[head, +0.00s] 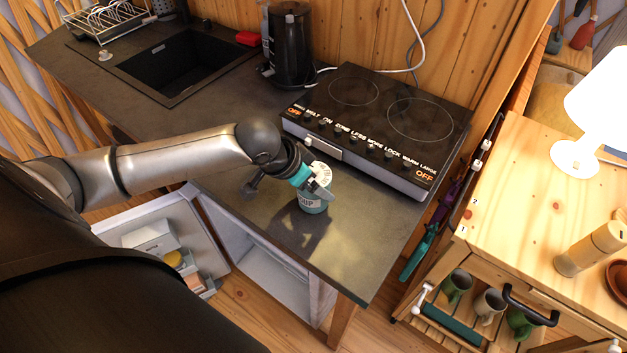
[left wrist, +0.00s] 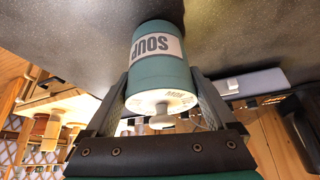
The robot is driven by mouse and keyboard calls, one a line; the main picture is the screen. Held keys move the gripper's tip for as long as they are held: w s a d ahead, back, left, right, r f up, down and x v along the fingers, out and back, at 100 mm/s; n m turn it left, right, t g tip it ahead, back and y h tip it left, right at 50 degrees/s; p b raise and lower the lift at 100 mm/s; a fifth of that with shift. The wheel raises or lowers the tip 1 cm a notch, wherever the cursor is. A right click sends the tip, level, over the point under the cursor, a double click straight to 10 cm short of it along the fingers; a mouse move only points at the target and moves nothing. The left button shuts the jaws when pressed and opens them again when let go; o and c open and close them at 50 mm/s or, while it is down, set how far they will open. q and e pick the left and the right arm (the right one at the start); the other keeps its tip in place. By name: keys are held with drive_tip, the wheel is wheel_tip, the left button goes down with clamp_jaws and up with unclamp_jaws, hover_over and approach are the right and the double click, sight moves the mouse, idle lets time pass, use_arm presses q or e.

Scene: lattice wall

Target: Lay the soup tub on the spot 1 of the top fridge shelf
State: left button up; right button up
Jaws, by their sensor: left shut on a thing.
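The soup tub (head: 313,200) is a teal cylinder with a white lid and a white label, at the front of the dark counter below the hob. My left gripper (head: 307,188) is shut on it, with a finger on each side of the tub (left wrist: 158,80) in the left wrist view. The lid's knob faces the wrist camera. I cannot tell if the tub touches the counter. The fridge (head: 270,278) stands open under the counter. Its top shelf and spot 1 are largely hidden by the counter. My right gripper is not in view.
The open fridge door (head: 207,240) reaches out left, with several items in its racks. The hob (head: 385,120) and kettle (head: 291,45) stand behind the tub. A wooden cabinet (head: 530,190) with a lamp (head: 600,100) is at right. The counter's front right corner is clear.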

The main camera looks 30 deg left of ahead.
use_arm(q)
drive_tip(key=o, duration=1.3)
drive_tip(key=shift+f, duration=0.1)
drive_tip(key=shift+o, duration=0.4)
